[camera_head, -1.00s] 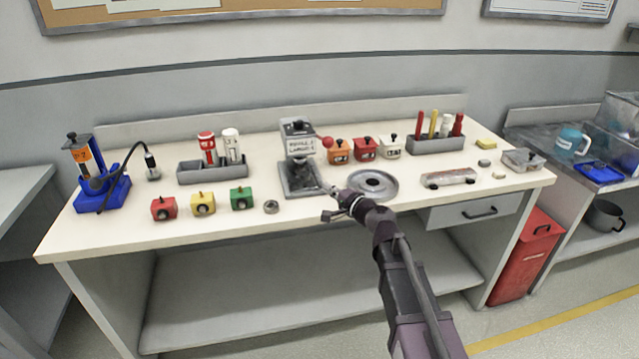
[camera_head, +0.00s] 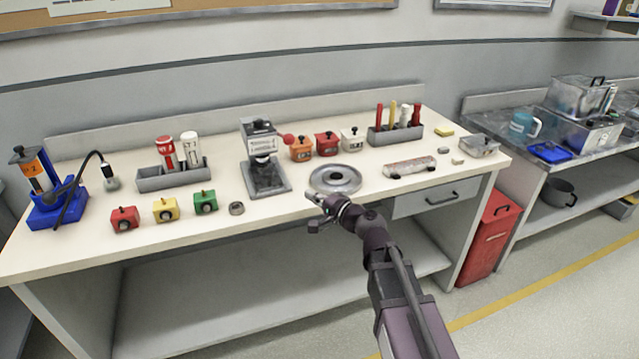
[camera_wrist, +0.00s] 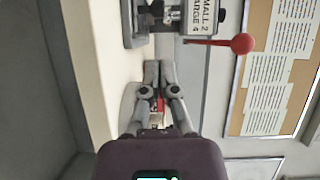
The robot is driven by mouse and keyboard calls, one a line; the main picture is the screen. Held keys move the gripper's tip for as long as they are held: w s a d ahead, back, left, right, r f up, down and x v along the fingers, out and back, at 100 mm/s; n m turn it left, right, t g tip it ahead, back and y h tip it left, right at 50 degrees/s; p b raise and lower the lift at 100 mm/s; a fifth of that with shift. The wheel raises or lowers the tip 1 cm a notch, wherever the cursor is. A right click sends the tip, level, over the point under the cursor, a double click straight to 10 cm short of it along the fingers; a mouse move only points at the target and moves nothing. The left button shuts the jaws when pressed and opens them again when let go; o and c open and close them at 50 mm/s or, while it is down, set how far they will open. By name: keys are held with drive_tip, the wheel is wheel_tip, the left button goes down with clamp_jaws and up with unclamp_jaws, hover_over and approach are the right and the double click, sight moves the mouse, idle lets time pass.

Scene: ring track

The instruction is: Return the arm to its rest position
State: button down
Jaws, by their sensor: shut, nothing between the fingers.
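My gripper (camera_head: 313,208) is at the front edge of the white workbench (camera_head: 110,281), in front of the round grey dish (camera_head: 335,179). In the wrist view its two fingers (camera_wrist: 159,72) are together at the tips, with nothing held between them. My arm reaches up to it from the lower right of the head view. The grey press with a red-knobbed lever (camera_head: 264,157) stands on the bench to the left of the gripper. It also shows at the top of the wrist view (camera_wrist: 205,18).
Red (camera_head: 124,219), yellow (camera_head: 166,209) and green (camera_head: 205,202) blocks stand near the bench front. A holder with red and yellow sticks (camera_head: 394,136) is at the back. A red bin (camera_head: 487,238) stands on the floor at right. Floor in front is clear.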

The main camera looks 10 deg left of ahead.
drive_tip(key=s+d+f+n+g+h, duration=0.3)
drive_tip(key=d+f+h, duration=0.1)
drive_tip(key=d+f, duration=0.35)
drive_tip(key=s+d+f+n+g+h, duration=0.35)
drive_tip(key=d+f, duration=0.25)
drive_tip(key=d, duration=0.2)
drive_tip(key=s+d+f+g+h, duration=0.15)
drive_tip(key=s+d+h, duration=0.25)
drive_tip(key=d, duration=0.5)
drive_tip(key=s+d+f+g+h, duration=0.15)
drive_tip(key=s+d+h, duration=0.25)
drive_tip(key=d, duration=0.5)
wheel_tip(320, 180, up, 17)
drive_tip(key=p, duration=1.8)
